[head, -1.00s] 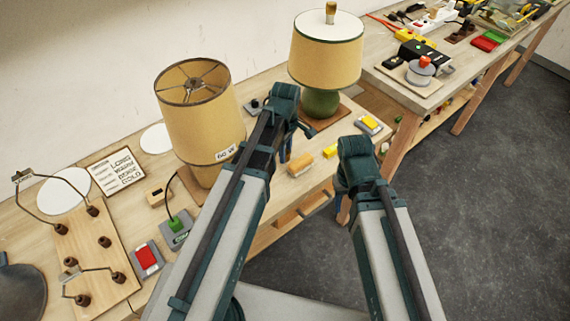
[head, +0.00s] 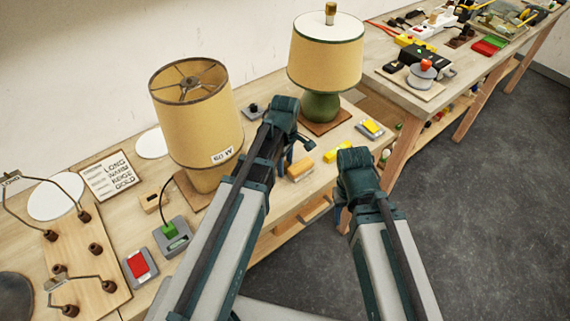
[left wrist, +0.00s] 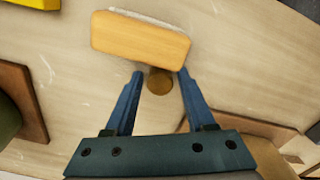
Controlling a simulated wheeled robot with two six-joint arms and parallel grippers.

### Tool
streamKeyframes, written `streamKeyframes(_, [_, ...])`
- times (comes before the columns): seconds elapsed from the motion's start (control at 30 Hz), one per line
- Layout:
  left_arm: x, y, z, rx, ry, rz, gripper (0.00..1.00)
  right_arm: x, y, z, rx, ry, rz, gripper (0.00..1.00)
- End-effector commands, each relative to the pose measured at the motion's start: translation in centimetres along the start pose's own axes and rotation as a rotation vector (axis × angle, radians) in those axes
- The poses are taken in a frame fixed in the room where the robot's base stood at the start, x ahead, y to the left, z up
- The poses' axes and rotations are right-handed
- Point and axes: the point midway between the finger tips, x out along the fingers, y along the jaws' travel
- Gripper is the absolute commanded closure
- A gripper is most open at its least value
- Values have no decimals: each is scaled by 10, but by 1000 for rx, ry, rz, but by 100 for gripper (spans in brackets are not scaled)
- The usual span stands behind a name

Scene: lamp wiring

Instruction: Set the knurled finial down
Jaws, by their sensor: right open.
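A round brass piece (left wrist: 159,81), seen from above and likely the knurled finial, stands on the light wooden table between the fingers of my left gripper (left wrist: 160,74). The fingers are open, with a small gap on each side of it. In the head view my left gripper (head: 284,148) is low over the table in front of the green lamp, and its wrist hides the brass piece. My right gripper (head: 341,215) is beyond the table's front edge, mostly hidden by its own wrist. Another brass finial (head: 331,13) tops the green-based lamp (head: 321,107).
A yellow-orange block (left wrist: 140,36) lies just beyond the fingertips; it also shows in the head view (head: 300,167). A tan-shaded lamp (head: 193,120) stands close left of my left arm. A yellow-topped grey box (head: 370,128) and a yellow block (head: 337,151) lie to the right.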

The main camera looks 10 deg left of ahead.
Motion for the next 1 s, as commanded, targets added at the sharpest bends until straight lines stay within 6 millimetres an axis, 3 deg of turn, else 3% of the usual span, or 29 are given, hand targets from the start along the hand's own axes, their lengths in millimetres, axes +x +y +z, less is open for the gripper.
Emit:
streamKeyframes(0.57, [-10, 0, 0, 0, 0, 0, 33, -10, 1, 1, 0, 0, 0, 50])
streamKeyframes(1.0, [-69, 0, 0, 0, 0, 0, 33, -69, 7, 4, 0, 0, 0, 50])
